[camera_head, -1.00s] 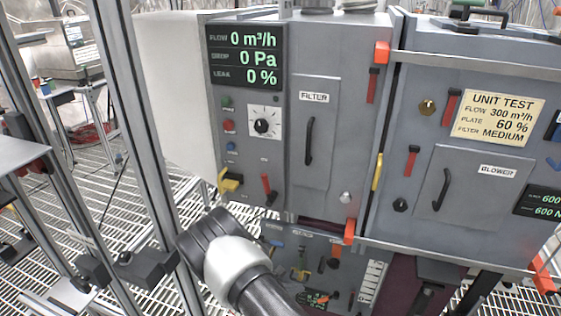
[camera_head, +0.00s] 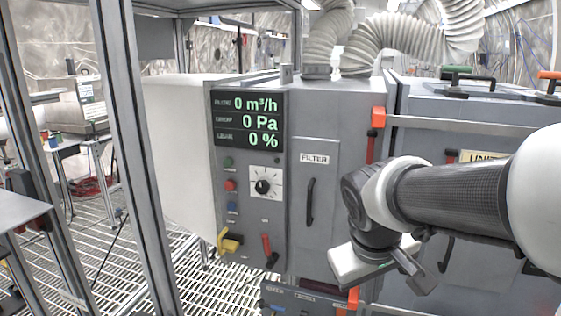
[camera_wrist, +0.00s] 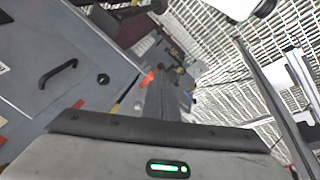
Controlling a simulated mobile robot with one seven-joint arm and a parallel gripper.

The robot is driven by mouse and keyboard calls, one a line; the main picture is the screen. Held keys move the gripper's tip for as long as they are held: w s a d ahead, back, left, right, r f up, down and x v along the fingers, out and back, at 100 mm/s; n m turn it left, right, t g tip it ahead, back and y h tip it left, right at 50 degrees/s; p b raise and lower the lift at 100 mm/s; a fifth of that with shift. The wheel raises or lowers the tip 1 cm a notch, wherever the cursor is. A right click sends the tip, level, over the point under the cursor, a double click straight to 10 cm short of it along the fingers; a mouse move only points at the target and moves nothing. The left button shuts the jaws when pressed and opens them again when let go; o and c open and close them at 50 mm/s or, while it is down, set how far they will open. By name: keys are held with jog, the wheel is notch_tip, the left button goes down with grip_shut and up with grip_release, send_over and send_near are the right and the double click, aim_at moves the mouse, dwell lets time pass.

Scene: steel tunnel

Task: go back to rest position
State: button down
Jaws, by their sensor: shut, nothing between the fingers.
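My arm reaches in from the right in the head view, and my gripper (camera_head: 418,278) hangs in front of the grey cabinets, right of the door labelled FILTER (camera_head: 315,200). Its fingers are small and partly hidden there. In the wrist view the grey hand with a green light fills the bottom, and the gripper fingers (camera_wrist: 168,98) show together above it, with nothing seen between them. My arm covers much of the right cabinet (camera_head: 470,110) and most of its yellow sign.
The left cabinet has a display (camera_head: 248,118) reading zeros, a dial (camera_head: 264,187) and a yellow handle (camera_head: 229,242). A metal post (camera_head: 130,150) stands at the left. Ribbed hoses (camera_head: 400,40) rise behind. A black door handle (camera_wrist: 58,74) shows in the wrist view.

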jog(key=s+a+r+m+t+y, duration=0.25)
jog(key=s+r, duration=0.25)
jog(key=s, duration=0.4)
notch_tip(320, 180, up, 20)
jog(key=p, duration=2)
jog(key=shift+d+f+m, duration=0.2)
jog(key=shift+d+m, duration=0.1)
jog(key=shift+m, duration=0.05)
